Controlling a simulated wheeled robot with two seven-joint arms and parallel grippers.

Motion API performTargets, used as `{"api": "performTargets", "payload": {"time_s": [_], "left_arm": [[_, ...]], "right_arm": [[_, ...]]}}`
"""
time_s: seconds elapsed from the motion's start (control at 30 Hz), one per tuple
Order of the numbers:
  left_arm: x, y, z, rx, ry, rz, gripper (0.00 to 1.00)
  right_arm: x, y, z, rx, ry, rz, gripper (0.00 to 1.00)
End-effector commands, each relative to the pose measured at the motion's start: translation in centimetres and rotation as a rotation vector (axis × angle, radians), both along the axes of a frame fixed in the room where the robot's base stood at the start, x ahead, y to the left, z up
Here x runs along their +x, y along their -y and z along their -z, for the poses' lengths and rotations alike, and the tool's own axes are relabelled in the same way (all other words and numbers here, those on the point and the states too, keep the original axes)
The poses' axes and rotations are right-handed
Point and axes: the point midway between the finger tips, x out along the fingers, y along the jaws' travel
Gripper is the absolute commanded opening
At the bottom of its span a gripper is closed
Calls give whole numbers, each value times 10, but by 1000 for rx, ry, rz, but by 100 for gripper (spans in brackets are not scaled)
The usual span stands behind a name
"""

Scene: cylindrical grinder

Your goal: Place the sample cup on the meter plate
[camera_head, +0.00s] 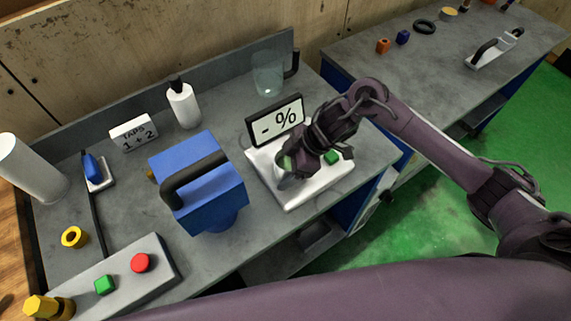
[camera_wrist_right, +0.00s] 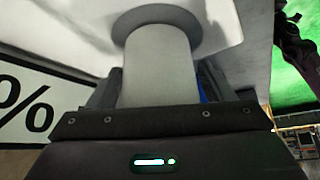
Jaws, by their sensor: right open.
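The meter (camera_head: 318,190) is a white box with a "- %" display (camera_head: 277,121) and a green button (camera_head: 332,157). My right gripper (camera_head: 289,167) is over its left part, with its jaws open. In the right wrist view, a plain grey cylinder, apparently the sample cup (camera_wrist_right: 157,62), stands between the open fingers (camera_wrist_right: 158,92). Its far end meets a darker grey round plate (camera_wrist_right: 190,25) on the white meter; they look to be touching. In the head view the gripper hides most of the cup. My left gripper is out of view.
A blue machine with a black handle (camera_head: 227,194) stands just left of the meter. A clear jug (camera_head: 268,78) and a white bottle (camera_head: 184,104) stand behind. A control box with red button (camera_head: 140,263) is at front left. A second bench (camera_head: 425,75) lies right.

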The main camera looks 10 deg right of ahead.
Motion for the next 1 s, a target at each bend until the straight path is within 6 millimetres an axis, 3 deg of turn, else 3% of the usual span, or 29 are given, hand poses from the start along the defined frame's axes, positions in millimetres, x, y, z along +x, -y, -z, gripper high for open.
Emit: {"api": "performTargets", "payload": {"time_s": [0.27, 0.7, 1.0], "left_arm": [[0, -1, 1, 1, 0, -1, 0], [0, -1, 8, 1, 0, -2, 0], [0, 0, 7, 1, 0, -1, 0]], "right_arm": [[1, 8, -14, -1, 5, 1, 75], [-8, 56, -89, -4, 5, 1, 75], [-10, 64, -104, -1, 0, 0, 75]]}}
